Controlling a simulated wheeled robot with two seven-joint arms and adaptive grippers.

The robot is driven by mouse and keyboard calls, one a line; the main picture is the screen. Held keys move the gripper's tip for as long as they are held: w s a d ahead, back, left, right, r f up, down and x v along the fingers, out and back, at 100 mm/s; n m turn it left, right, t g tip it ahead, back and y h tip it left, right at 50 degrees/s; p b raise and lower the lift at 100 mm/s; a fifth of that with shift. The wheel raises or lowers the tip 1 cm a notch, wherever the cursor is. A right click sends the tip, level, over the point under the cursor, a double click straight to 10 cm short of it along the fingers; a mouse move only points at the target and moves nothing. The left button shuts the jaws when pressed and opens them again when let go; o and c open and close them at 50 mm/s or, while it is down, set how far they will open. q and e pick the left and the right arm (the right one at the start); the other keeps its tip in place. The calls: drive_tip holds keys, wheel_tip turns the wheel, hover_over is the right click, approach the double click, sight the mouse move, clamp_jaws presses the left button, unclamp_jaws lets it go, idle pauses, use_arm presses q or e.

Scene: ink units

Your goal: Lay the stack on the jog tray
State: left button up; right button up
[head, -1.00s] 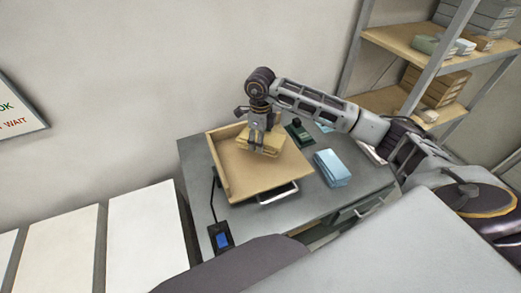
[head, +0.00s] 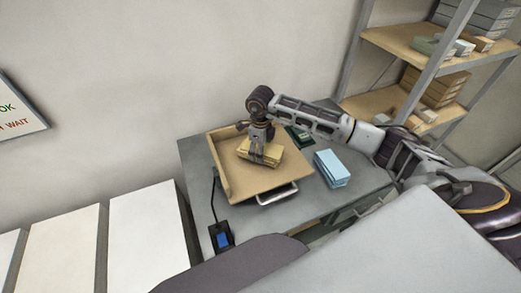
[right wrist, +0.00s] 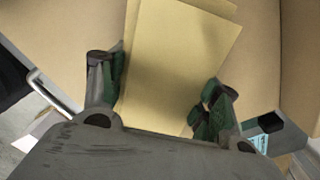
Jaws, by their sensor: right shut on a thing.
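The jog tray (head: 226,183) is a shallow tan tray on the grey cabinet top, with raised walls at the back and left. My right gripper (head: 264,160) reaches over it and is shut on a yellowish stack (head: 275,153) of paper. The stack is inside the tray's outline, a little skewed to its walls; I cannot tell if its underside touches the floor. In the right wrist view the stack (right wrist: 175,60) lies between the two green-padded fingers (right wrist: 160,100), its upper sheets slightly fanned. My left gripper is not in view.
A light blue stack (head: 331,167) sits right of the tray, and a dark green device (head: 299,136) behind it. A metal handle (head: 278,194) is at the tray's front. A blue-screened device (head: 222,239) stands at front left. A loaded shelf (head: 400,101) rises at right.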

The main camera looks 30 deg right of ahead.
drive_tip(key=shift+f, duration=0.15)
drive_tip(key=o, duration=1.3)
drive_tip(key=shift+r, duration=0.2)
wheel_tip(320, 180, up, 10)
drive_tip(key=shift+f+b, duration=0.15)
drive_tip(key=shift+b, duration=0.7)
wheel_tip(320, 180, up, 2)
drive_tip(key=shift+r, duration=0.1)
